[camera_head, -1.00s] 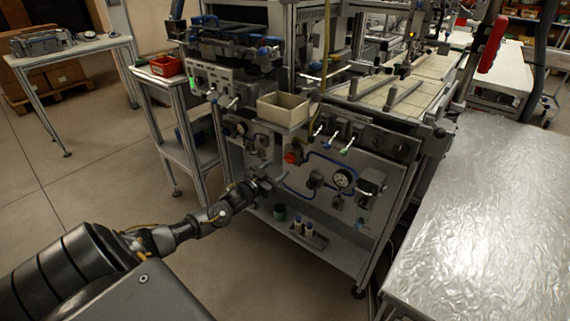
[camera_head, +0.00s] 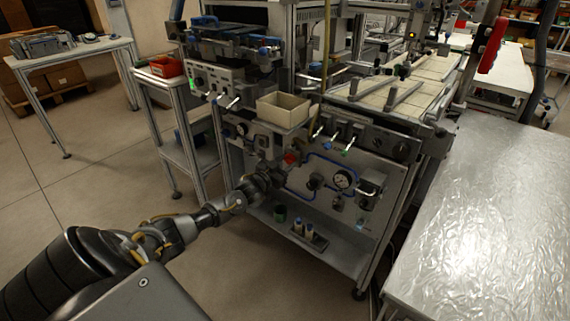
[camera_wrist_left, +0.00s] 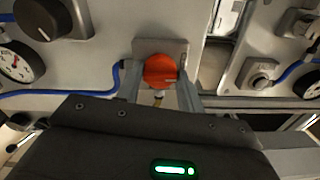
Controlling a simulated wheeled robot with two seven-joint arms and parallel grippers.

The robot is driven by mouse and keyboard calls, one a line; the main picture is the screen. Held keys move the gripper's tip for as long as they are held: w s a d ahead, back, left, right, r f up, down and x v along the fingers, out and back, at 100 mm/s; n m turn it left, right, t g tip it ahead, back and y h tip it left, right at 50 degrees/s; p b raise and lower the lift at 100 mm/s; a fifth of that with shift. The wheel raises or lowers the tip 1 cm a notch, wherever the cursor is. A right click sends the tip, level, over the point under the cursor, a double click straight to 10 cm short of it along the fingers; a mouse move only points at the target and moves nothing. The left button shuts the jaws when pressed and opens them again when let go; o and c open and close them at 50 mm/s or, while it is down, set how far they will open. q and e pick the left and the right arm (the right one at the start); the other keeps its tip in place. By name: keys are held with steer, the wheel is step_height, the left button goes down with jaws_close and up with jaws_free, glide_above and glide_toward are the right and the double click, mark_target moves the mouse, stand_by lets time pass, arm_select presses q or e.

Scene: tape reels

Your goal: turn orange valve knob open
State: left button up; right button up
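The orange valve knob (camera_head: 291,158) is on the upright grey panel of the workstation. It is round and shows close up in the left wrist view (camera_wrist_left: 160,71), in front of a light square plate. My left gripper (camera_head: 280,168) reaches the panel from the left. In the left wrist view its two fingers (camera_wrist_left: 160,80) stand one on each side of the knob, with a narrow gap that makes firm contact hard to confirm. The gripper hides part of the knob in the head view. My right gripper is not in view.
A pressure gauge (camera_head: 342,179), blue tubing and dark knobs sit on the panel close to the orange knob. A beige bin (camera_head: 283,109) stands above. Small bottles (camera_head: 304,229) are on the shelf below. A foil-covered table (camera_head: 490,220) stands at the right.

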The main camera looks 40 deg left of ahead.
arm_select(q)
steer(key=shift+c, duration=1.4)
